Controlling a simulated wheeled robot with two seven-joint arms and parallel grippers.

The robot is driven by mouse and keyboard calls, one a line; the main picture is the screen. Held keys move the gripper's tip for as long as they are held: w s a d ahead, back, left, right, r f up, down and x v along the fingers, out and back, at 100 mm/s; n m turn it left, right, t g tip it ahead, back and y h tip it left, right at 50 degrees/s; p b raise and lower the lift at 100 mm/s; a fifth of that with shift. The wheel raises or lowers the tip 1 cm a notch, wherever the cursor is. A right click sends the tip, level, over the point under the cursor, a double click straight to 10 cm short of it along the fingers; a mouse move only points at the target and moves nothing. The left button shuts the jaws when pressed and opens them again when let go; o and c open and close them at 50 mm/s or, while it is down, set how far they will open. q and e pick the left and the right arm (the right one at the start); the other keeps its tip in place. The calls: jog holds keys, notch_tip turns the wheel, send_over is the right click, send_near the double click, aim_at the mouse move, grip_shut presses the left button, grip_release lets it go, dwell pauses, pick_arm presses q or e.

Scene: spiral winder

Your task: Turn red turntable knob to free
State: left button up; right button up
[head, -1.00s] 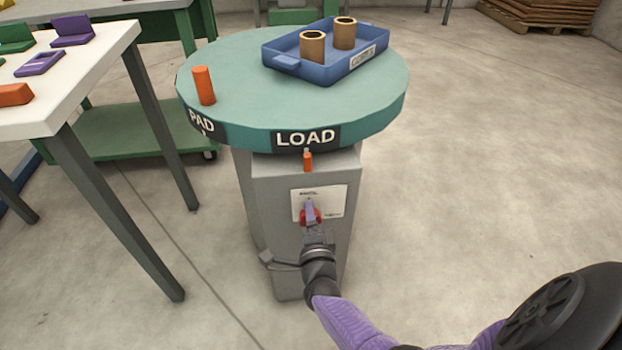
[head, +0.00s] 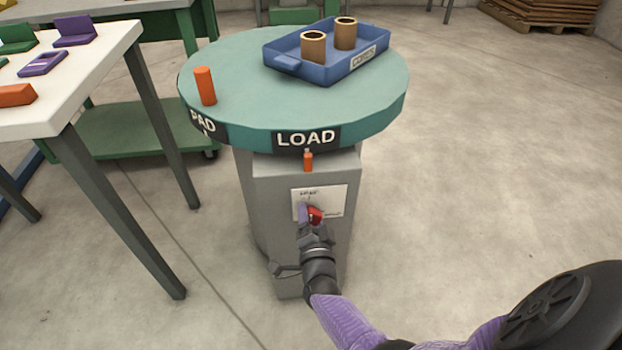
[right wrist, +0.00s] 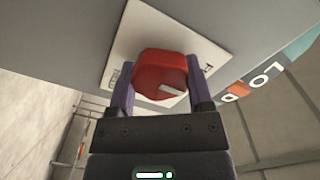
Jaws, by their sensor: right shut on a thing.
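The red knob (head: 315,214) sits on a white label plate (head: 333,200) on the front of the grey pedestal under the round green turntable (head: 230,75). My right gripper (head: 309,214) is at the knob, with its purple fingers on either side of it. In the right wrist view the red knob (right wrist: 160,75) fills the space between the two fingers of the gripper (right wrist: 162,92), and a white pointer mark shows on its face. The plate's lettering is partly covered and too small to read. My left gripper is not in view.
A blue tray (head: 285,63) with two brown cylinders stands on the turntable, near an orange peg (head: 205,86). A small orange pin (head: 308,161) is below the LOAD sign. A white-topped table (head: 60,100) stands at the left. The floor at the right is clear.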

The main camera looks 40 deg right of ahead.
dwell(0.3)
jog(key=o, duration=1.3)
pick_arm(q)
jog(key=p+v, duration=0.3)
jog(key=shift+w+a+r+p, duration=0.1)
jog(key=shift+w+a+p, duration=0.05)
jog(key=shift+p, duration=0.15)
pick_arm(e)
jog(key=v, duration=1)
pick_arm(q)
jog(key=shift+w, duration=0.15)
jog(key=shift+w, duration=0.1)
